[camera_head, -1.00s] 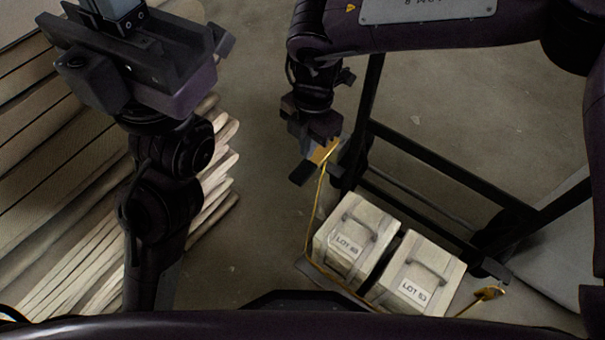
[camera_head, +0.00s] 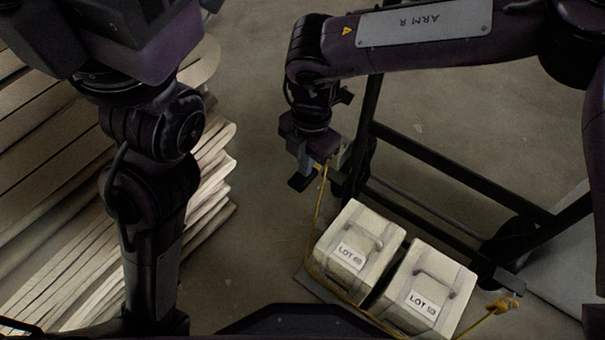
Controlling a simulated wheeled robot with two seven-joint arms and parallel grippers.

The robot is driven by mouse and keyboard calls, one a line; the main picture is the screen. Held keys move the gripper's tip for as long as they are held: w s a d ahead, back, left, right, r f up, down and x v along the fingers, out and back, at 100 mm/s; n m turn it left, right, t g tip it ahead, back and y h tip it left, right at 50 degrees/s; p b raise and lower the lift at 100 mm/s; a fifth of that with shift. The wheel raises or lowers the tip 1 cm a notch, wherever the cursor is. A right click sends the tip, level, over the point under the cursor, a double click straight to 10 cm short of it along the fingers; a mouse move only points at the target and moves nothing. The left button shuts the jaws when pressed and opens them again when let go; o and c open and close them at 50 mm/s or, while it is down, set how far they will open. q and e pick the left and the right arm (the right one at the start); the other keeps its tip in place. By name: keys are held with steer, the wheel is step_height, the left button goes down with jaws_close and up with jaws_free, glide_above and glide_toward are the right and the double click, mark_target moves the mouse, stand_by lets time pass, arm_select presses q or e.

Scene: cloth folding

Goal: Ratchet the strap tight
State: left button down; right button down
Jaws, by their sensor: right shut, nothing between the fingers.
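A thin yellow strap (camera_head: 319,212) runs down from beside my right gripper (camera_head: 320,174), turns at the left crate and passes along the front of two pale crates. My right gripper is shut and is at the cart frame's left corner, above and left of the crates. The strap's upper end is hidden at the gripper, and I cannot make out a ratchet there. A yellow knot or hook (camera_head: 502,304) is at the strap's right end, at the frame.
The left crate (camera_head: 340,222) and right crate (camera_head: 452,272) carry LOT labels and top handles. They stand side by side at a black cart frame (camera_head: 455,170). Stacked pale boards (camera_head: 60,250) lie at the left. Bare floor (camera_head: 255,130) lies between boards and cart.

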mark_target(315, 167)
step_height(315, 167, down, 4)
steer(key=shift+f+b, duration=0.15)
steer(key=shift+b, duration=0.5)
steer(key=shift+w+d+r+p, duration=0.65)
steer(key=shift+w+d+p, duration=0.15)
steer(key=shift+w+p, duration=0.15)
steer(key=shift+w+d, duration=0.15)
steer(key=shift+d, duration=0.05)
steer(key=shift+f, duration=0.1)
